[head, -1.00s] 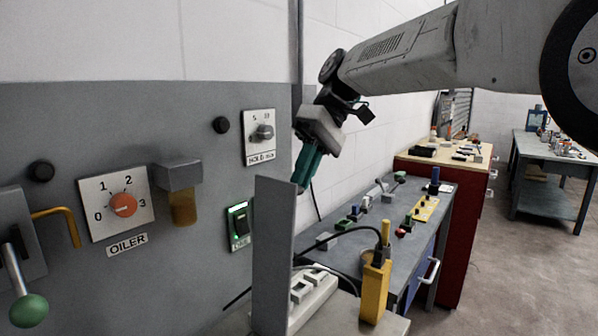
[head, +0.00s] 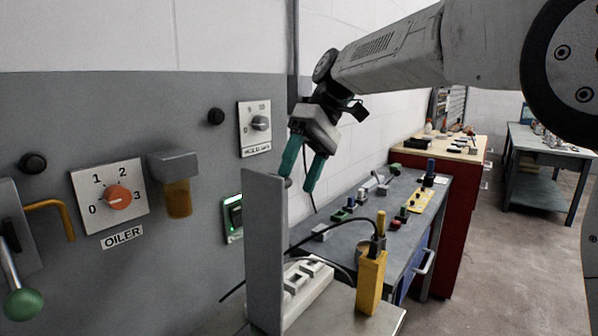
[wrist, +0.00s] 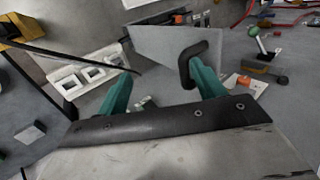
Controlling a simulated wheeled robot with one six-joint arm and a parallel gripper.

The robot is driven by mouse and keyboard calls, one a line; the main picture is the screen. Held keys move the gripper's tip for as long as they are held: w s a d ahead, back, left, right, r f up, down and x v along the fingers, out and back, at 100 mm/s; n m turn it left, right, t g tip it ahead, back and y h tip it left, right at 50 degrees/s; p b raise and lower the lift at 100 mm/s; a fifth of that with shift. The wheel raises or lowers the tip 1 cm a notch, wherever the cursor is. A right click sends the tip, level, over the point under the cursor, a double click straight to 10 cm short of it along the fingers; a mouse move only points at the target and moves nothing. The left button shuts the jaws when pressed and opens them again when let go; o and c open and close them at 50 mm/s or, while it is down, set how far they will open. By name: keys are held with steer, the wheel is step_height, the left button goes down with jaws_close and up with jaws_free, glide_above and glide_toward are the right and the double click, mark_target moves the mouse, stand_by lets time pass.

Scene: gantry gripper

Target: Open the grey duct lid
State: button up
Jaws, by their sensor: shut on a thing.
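The grey duct lid (head: 263,250) stands upright, seen nearly edge-on in the head view. In the wrist view it shows as a pale grey panel (wrist: 165,45) beyond the fingers. A dark loop handle (wrist: 186,70) lies at the tip of the right finger in that view. My gripper (head: 299,184) is just right of the lid's top edge. Its two green fingers are spread, with a clear gap and nothing visible between them. The wrist view shows my gripper (wrist: 160,88) with the same gap. Whether the right finger is inside the loop or against it is unclear.
A white socket strip (head: 306,285) and a yellow holder (head: 371,283) stand right of the lid. The grey wall panel has an oiler dial (head: 118,197), an amber-cupped fitting (head: 178,198) and a green-lit switch (head: 233,218). A cluttered workbench (head: 345,240) stands behind.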

steer(key=v, duration=0.7)
steer(key=shift+r, duration=0.1)
steer(key=c, duration=0.4)
steer(key=shift+o, duration=0.2)
steer(key=s+d+f+m+t+h, duration=0.1)
steer(key=s+d+f+m+t, duration=0.15)
steer(key=d+f+m, duration=0.4)
steer(key=s+d+f+m+t+h, duration=0.1)
steer(key=s+d+f, duration=0.3)
steer(key=s, duration=0.5)
steer(key=s+d+f+m+t+h, duration=0.1)
steer(key=s+d+f+m+t, duration=0.1)
steer(key=s+d+f, duration=0.3)
steer(key=s+d+f+m+t+h, duration=0.1)
steer(key=s+d+f, duration=0.4)
steer(key=s+d, duration=0.6)
steer(key=s+m+t, duration=0.1)
steer(key=s, duration=0.1)
steer(key=shift+s+d, duration=0.2)
steer(key=shift+s, duration=0.15)
